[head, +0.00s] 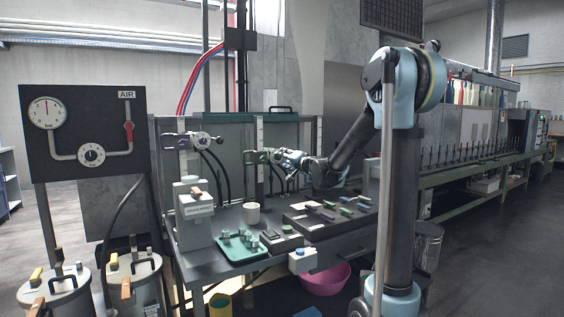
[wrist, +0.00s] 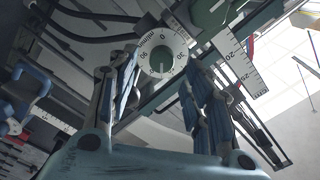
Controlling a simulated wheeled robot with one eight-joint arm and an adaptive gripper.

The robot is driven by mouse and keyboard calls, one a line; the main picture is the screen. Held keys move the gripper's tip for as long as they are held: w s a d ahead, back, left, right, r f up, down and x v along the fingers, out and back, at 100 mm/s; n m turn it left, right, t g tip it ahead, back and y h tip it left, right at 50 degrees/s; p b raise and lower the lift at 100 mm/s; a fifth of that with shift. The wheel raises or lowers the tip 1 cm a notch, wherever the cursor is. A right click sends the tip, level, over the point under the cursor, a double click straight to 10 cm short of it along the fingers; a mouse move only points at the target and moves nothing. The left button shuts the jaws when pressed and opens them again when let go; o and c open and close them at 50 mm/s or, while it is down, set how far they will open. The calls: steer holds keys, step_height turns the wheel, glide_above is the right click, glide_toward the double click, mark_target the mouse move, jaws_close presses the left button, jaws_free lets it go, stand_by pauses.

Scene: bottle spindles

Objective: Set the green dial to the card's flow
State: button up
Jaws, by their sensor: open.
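The green dial (wrist: 161,61) is in the upper middle of the wrist view, with a dark green centre inside a white ring of numbers marked ml/min. A 0 is near the top of the ring; its exact setting is too small to tell. My gripper (wrist: 160,78) is open, its two fingers on either side of the dial in the picture; I cannot tell whether they touch it. In the head view my gripper (head: 286,158) is close beside the green spray unit (head: 257,156), and the dial is not distinct. I cannot make out the card's flow.
A similar purple unit (head: 176,140) stands to the left. Below are a white cup (head: 252,213), a green tray (head: 243,254) of small parts and a dark board (head: 300,226) with small blocks. A white ruled scale (wrist: 241,66) is right of the dial.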

steer(key=v, duration=0.8)
steer(key=shift+s+d, duration=0.1)
steer(key=shift+d, duration=0.05)
steer(key=s+d+f+n+g+h, duration=0.1)
steer(key=s+f+n+g, duration=0.2)
steer(key=s+f, duration=0.5)
steer(key=s+d+f+n+g+h, duration=0.1)
steer(key=s+d+f+n+g, duration=0.2)
steer(key=s, duration=0.9)
steer(key=s+d+f+g+h, duration=0.3)
steer(key=s+d+f, duration=0.5)
steer(key=s, duration=0.3)
steer(key=s+d+f+m+g+h, duration=0.1)
steer(key=s+d+f+g+h, duration=0.2)
steer(key=s+d+f+h, duration=0.2)
steer(key=s+d+f, duration=0.3)
steer(key=s+f, duration=0.2)
steer(key=s, duration=0.2)
steer(key=shift+d+f+g, duration=0.25)
steer(key=shift+d+g, duration=0.1)
steer(key=shift+g, duration=0.05)
